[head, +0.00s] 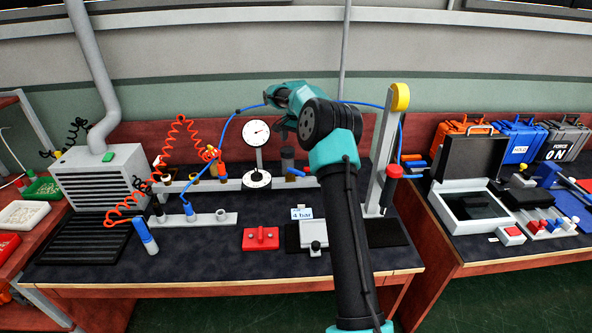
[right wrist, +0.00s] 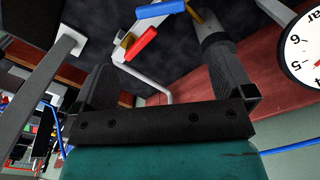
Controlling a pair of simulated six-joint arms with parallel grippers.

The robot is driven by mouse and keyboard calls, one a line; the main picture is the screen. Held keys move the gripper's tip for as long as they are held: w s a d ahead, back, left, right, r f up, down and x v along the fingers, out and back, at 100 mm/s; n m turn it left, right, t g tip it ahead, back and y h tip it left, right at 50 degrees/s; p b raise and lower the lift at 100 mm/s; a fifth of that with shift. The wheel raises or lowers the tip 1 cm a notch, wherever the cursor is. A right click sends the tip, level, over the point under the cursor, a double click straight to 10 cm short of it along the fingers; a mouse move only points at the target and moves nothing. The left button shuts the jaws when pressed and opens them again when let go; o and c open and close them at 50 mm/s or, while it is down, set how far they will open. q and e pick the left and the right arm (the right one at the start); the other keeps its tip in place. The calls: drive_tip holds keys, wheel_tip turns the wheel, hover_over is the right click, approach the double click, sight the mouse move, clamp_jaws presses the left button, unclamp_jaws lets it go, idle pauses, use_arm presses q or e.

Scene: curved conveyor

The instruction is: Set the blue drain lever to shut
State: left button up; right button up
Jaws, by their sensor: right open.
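The blue drain lever (right wrist: 160,10) shows at the top of the right wrist view, beside a red lever (right wrist: 142,42) on pale pipework. My right gripper (right wrist: 160,60) is open and empty. The levers lie beyond its two dark fingers, apart from them. In the head view my right gripper (head: 282,98) is raised above the bench, right of the white dial gauge (head: 256,133); its fingertips are hard to make out. My left gripper is not in view.
A grey post with a yellow top (head: 400,97) stands right of my arm. A blue hose (head: 230,120) arches behind my gripper. A red coiled hose (head: 170,140) hangs at left. A red block (head: 261,238) and a 4 bar sign (head: 302,214) sit in front.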

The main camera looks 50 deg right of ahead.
sight(296, 170)
wheel_tip(296, 170, down, 14)
drive_tip(key=shift+r, duration=0.1)
idle(0.4)
drive_tip(key=shift+c, duration=0.4)
drive_tip(key=c, duration=1)
